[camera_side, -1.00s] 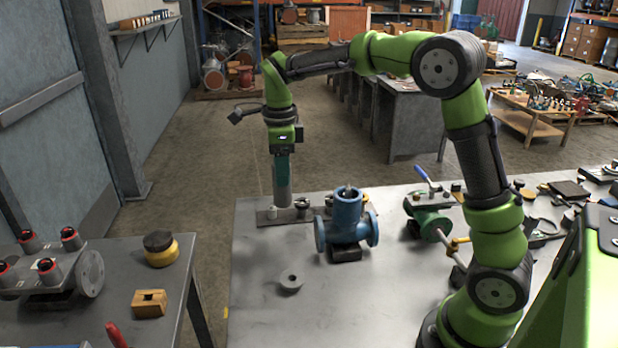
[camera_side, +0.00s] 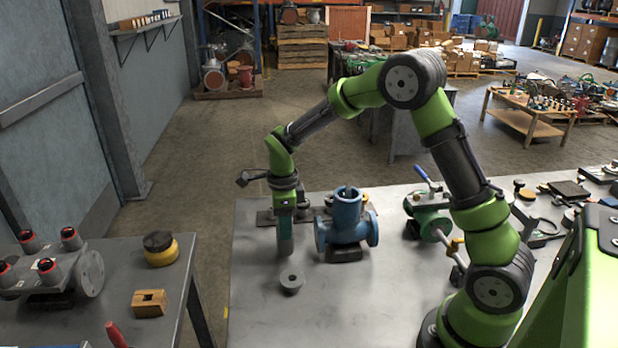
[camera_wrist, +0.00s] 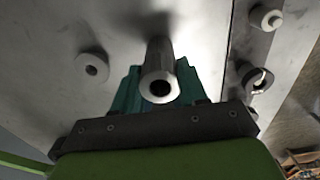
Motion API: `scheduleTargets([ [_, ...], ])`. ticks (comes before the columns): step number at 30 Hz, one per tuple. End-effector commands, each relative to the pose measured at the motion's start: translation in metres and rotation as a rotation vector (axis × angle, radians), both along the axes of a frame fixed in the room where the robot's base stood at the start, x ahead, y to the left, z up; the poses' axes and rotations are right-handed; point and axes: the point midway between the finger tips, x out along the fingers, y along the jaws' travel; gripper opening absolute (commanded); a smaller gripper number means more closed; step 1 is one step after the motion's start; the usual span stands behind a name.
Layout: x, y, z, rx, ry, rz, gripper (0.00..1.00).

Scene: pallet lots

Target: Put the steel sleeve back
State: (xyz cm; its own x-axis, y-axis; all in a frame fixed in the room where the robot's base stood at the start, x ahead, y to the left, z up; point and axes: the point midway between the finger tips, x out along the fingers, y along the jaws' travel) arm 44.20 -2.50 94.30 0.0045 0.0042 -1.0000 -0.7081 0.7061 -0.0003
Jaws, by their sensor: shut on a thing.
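My gripper (camera_side: 285,238) has teal jaws shut on the steel sleeve. In the wrist view the sleeve (camera_wrist: 157,62) is a grey tube between the teal jaws (camera_wrist: 130,92), its open end towards the camera. In the side view the jaws hang upright, and I cannot tell the sleeve apart from them.
A steel plate with pegs (camera_side: 265,217) lies behind my gripper, partly hidden by it. A blue valve body (camera_side: 345,232) stands close on the right, with a green valve (camera_side: 428,222) beyond. The table's front middle is clear. A second table (camera_side: 95,325) stands left across a gap.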

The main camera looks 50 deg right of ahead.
Motion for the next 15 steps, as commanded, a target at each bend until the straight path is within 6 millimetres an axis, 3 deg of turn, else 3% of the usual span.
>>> scheduleTargets([
  [8, 0.0002, 0.0001, -0.0024, 0.000, 0.000, 0.000, 0.06],
  [9, 0.0000, 0.0002, -0.0026, 0.000, 0.000, 0.000, 0.47],
  [13, 0.0000, 0.0002, -0.0024, 0.000, 0.000, 0.000, 0.67],
  [15, 0.0000, 0.0002, -0.0024, 0.000, 0.000, 0.000, 0.68],
])
